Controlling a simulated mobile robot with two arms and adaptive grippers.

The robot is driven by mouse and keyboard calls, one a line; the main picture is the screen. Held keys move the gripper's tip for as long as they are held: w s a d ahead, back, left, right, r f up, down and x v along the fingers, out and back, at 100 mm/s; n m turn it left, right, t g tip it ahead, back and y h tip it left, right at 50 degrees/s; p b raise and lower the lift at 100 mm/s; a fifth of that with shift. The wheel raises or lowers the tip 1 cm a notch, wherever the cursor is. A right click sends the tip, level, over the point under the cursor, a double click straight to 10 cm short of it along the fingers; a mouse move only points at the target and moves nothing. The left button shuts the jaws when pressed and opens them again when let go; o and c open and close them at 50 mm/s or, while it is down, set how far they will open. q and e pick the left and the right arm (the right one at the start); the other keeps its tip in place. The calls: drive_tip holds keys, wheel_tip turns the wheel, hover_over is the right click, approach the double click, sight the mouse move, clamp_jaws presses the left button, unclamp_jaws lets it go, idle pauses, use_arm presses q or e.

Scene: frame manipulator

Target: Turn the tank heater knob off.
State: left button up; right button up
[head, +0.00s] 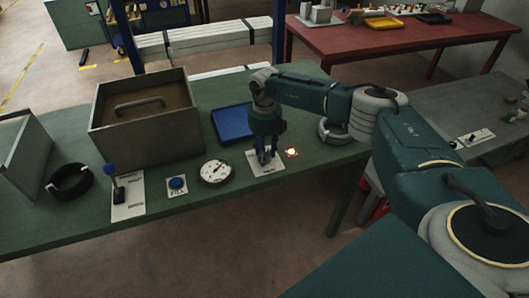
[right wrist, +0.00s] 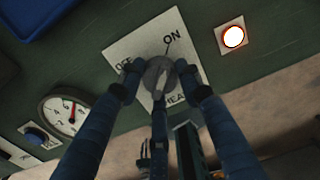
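The heater knob (right wrist: 160,76) is a small grey dial on a white panel (right wrist: 129,47) marked OFF, ON and, partly hidden, HEA. A thin line runs from the dial towards ON. The panel (head: 254,160) also shows in the head view under my right gripper (head: 266,158). In the right wrist view the fingers of this gripper (right wrist: 158,72) reach down around the knob, one on each side and one below. Whether they press on it I cannot tell. An orange-white lamp (right wrist: 234,37) is lit beside the panel. My left gripper is not in view.
On the green table, left of the panel, stand a dial gauge (head: 216,172), a blue button (head: 177,183), a blue-topped lever (head: 110,171) and a large open box (head: 143,143). A blue tray (head: 232,123) lies behind. The table's front edge is close to the panel.

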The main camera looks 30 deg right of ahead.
drive_tip(key=c, duration=0.3)
drive_tip(key=n+b, duration=0.2)
drive_tip(key=n, duration=0.1)
drive_tip(key=shift+f+n, duration=0.1)
drive_tip(key=shift+n, duration=0.3)
drive_tip(key=n+b, duration=0.3)
drive_tip(key=n, duration=0.1)
drive_tip(key=shift+n, duration=0.3)
drive_tip(key=n+b, duration=0.1)
drive_tip(key=n, duration=0.3)
drive_tip(key=shift+b, duration=0.4)
drive_tip(key=shift+r+n+b, duration=0.2)
drive_tip(key=shift+n+b, duration=0.55)
drive_tip(key=shift+n, duration=1.95)
drive_tip(key=shift+w, duration=0.1)
